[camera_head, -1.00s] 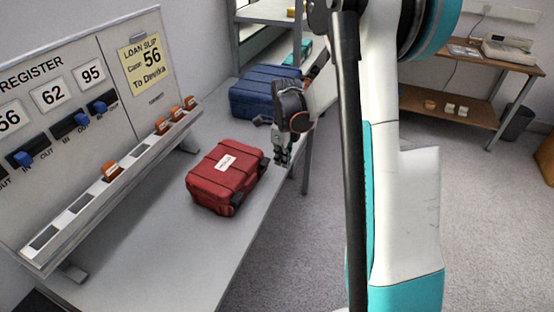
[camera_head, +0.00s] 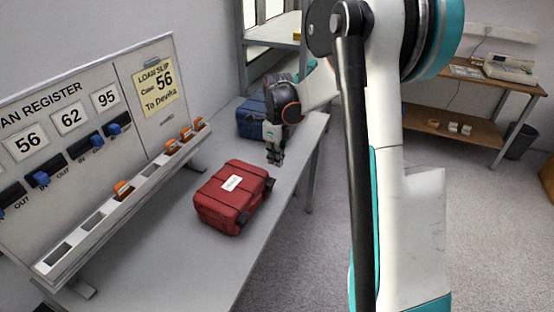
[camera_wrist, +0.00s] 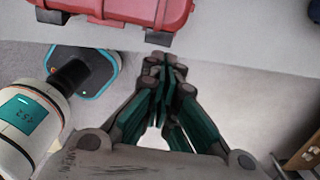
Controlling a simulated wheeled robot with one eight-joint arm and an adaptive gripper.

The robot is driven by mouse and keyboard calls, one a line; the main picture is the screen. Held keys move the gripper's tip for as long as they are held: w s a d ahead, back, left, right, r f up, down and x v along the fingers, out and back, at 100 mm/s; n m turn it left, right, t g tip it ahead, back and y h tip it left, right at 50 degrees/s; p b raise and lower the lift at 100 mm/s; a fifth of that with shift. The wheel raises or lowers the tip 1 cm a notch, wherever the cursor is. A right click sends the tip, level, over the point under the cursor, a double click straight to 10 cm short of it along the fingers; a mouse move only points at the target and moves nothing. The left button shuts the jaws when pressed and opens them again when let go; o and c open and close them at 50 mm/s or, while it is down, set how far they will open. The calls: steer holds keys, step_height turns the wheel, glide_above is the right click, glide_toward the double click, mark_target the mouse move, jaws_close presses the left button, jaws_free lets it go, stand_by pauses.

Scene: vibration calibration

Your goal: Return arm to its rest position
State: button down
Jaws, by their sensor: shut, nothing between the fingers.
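My gripper (camera_head: 274,156) hangs pointing down near the table's right edge, behind and to the right of the red case in the head view. Its fingers are together and empty; they also show shut in the wrist view (camera_wrist: 165,65). The red case (camera_head: 232,196) with a white label lies closed on the grey table, apart from my gripper. In the wrist view the red case (camera_wrist: 120,12) shows at the top, beyond the fingertips. My arm reaches from the right of the head view toward the table.
A blue case (camera_head: 251,117) stands farther back on the table (camera_head: 190,258), partly hidden by my gripper. The register board (camera_head: 90,130) with blue switches and a slotted rail with orange tags stands at left. A side desk (camera_head: 462,125) stands at right. The floor between is clear.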

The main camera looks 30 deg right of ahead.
steer(key=s+a+r+n+t, duration=0.3)
steer(key=s+a+r+n, duration=0.75)
steer(key=r+n, duration=0.25)
steer(key=s+a+n+t, duration=0.1)
steer(key=s+a+n, duration=0.1)
steer(key=s+n, duration=0.6)
steer(key=s+a+n+t, duration=0.2)
steer(key=s+a+n, duration=0.1)
steer(key=s+n, duration=0.5)
steer(key=shift+t, duration=0.3)
steer(key=shift+r, duration=0.1)
